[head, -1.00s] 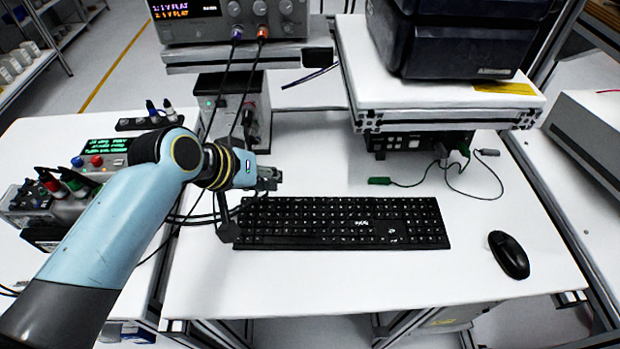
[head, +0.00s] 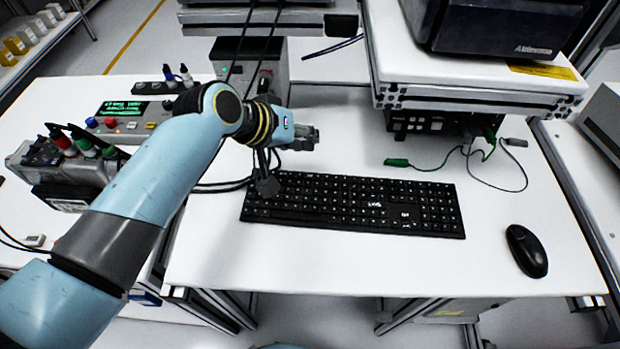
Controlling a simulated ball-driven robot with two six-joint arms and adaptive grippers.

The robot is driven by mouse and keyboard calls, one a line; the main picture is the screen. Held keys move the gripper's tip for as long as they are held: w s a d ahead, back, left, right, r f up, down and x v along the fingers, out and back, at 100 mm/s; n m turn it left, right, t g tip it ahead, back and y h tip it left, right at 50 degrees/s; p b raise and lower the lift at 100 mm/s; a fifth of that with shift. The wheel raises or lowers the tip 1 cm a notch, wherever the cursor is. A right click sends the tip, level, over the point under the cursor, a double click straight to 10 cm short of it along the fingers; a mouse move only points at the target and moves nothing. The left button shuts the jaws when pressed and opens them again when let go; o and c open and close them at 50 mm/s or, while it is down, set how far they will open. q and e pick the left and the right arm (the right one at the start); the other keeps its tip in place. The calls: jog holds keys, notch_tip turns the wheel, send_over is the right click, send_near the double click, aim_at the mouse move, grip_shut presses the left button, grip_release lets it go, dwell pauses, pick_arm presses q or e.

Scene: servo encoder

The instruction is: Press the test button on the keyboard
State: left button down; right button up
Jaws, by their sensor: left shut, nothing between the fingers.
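The black keyboard (head: 350,204) lies on the white table in the middle of the head view, with rows of dark keys and a few white marks. I cannot make out which key is the test button. My left gripper (head: 312,137) is above the keyboard's far left part, shut and empty, pointing right. A dark part of my left arm hangs over the keyboard's left end and hides its corner. I cannot tell whether the gripper touches the keyboard. My right gripper is not in view.
A black mouse (head: 526,251) lies right of the keyboard. A raised shelf (head: 480,85) carries a dark machine at the back right. A device with a green display (head: 125,110) and several coloured caps stands at the left. The table front is clear.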

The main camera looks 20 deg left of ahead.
pick_arm(q)
jog(key=b, duration=0.5)
send_over(307, 173)
notch_tip(307, 173, down, 5)
jog(key=shift+s+f, duration=0.1)
jog(key=shift+f, duration=0.7)
jog(key=shift+f, duration=0.1)
jog(key=shift+f, duration=0.3)
dwell(0.3)
